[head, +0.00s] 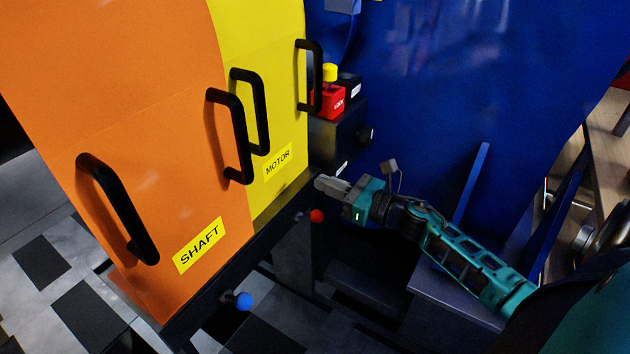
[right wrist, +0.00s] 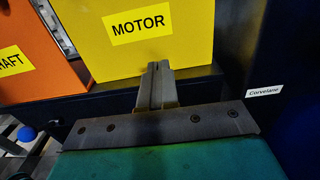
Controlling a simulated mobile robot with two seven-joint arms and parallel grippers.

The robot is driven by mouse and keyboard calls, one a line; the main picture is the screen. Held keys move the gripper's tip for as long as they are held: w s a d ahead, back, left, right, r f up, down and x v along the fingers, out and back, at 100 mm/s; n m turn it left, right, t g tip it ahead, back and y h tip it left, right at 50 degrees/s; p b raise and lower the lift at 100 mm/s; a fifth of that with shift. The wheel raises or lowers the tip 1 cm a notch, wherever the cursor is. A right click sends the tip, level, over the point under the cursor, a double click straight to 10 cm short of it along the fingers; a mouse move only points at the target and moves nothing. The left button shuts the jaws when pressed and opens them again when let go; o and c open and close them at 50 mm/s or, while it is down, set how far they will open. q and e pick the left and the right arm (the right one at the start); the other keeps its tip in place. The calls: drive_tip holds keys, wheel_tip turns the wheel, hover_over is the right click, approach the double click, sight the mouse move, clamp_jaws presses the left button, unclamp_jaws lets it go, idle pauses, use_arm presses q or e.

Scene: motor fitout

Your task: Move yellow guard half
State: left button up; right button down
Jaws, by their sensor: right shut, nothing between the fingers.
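The yellow guard half (head: 268,106) stands upright on the dark base rail, carries the label MOTOR and has black handles. It also fills the top middle of the right wrist view (right wrist: 185,45). My right gripper (head: 322,183) is shut and empty, just in front of the yellow guard's lower right corner and near the base rail. In the right wrist view its closed fingertips (right wrist: 158,72) overlap the guard's lower edge below the label; whether they touch it I cannot tell. My left gripper is not in view.
An orange guard half (head: 150,130) labelled SHAFT stands directly left of the yellow one. A red lock box (head: 328,101) with a yellow knob sits behind the right edge. A red ball knob (head: 317,215) and a blue ball knob (head: 243,301) stick out along the base rail. A large blue panel (head: 450,80) rises behind.

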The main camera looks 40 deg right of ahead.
drive_tip(key=v, duration=0.6)
drive_tip(key=shift+s, duration=0.2)
drive_tip(key=c, duration=1.9)
unclamp_jaws()
drive_tip(key=shift+d, duration=0.1)
